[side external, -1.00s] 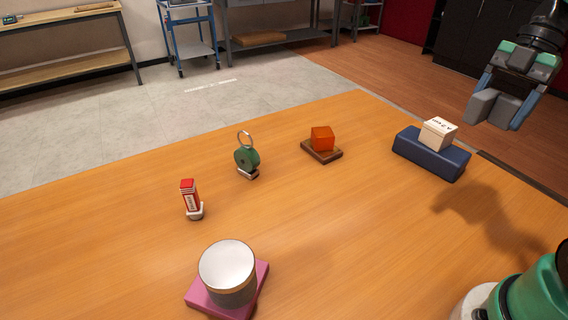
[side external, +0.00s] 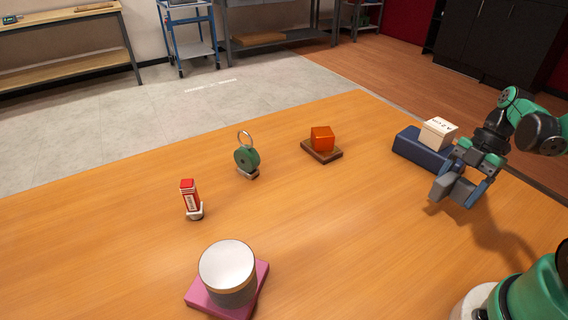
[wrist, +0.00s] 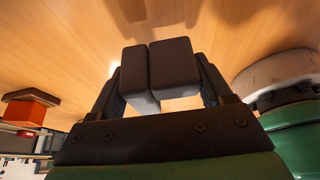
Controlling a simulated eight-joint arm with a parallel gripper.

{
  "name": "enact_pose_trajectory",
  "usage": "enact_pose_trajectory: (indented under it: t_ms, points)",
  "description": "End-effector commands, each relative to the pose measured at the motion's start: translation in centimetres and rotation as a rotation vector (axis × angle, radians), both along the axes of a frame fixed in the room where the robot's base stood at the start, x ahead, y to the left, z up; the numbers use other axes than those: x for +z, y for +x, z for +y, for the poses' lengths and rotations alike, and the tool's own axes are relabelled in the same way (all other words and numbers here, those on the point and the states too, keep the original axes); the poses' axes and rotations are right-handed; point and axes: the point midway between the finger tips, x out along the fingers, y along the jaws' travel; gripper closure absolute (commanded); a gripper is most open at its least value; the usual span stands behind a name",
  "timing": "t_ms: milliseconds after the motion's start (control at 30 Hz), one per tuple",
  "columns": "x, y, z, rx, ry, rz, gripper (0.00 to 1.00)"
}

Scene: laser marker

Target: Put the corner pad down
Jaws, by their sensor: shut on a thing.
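My gripper (side external: 452,190) is at the right of the table, low in front of the blue block, and points down and left. In the wrist view its jaws (wrist: 159,70) are closed, with two dark grey blocks side by side and a thin line between them. The grey ends appear to be above the bare wood, apart from the table top.
A blue block (side external: 419,150) carrying a cream box (side external: 438,132) stands just behind my gripper. An orange cube (side external: 322,138) sits on a brown board (side external: 313,154). The table's middle (side external: 335,220) is clear.

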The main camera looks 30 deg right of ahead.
Motion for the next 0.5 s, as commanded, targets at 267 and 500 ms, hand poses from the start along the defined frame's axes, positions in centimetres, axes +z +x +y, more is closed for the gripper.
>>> enact_pose_trajectory:
  t_ms: [267,500]
  points:
    - [-3.1,0.0,0.0,0.0,0.0,0.0,0.76]
    - [-3.5,0.0,0.0,0.0,0.0,0.0,0.76]
